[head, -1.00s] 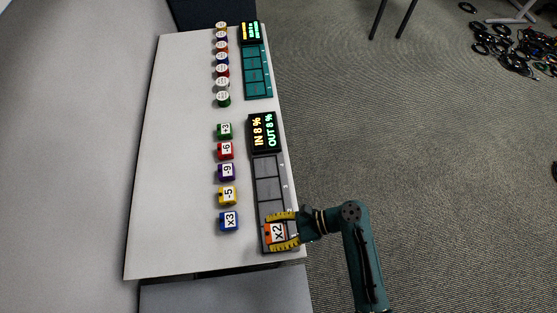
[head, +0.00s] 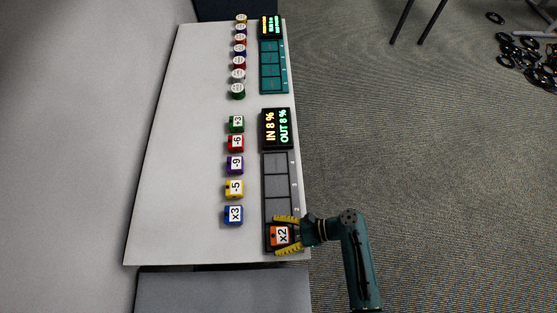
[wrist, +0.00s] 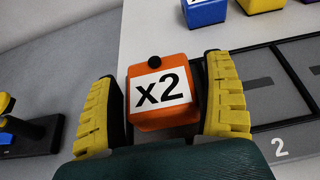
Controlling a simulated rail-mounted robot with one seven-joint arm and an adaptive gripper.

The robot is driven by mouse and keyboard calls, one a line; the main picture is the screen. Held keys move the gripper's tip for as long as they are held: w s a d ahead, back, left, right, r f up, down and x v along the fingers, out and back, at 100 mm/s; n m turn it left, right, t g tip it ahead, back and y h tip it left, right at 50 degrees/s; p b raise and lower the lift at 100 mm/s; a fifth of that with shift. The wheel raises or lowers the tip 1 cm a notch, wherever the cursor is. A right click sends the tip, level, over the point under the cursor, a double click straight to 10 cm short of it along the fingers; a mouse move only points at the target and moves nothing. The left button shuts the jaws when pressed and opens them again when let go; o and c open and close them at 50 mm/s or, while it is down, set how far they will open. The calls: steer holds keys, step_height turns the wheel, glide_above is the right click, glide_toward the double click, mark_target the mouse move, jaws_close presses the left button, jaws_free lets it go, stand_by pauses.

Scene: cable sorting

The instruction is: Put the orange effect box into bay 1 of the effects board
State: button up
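The orange effect box (head: 280,235), marked x2, sits at the near end of the effects board (head: 276,185), over bay 1. It also shows in the wrist view (wrist: 160,92), upright with a black knob at its far edge. My gripper (head: 278,236) is open around the box, one yellow finger on each side.
Blue (head: 234,215), yellow (head: 234,189), purple, red and green effect boxes stand in a row left of the board. A lit display (head: 276,128) reads IN 8 %, OUT 8 %. A teal board (head: 286,68) and several round pieces lie farther back. The table's left side is clear.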

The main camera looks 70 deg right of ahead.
stand_by(0.5)
steer(key=shift+r, duration=0.25)
steer(key=p+v, duration=0.1)
steer(key=v, duration=1.1)
steer(key=shift+f, duration=0.1)
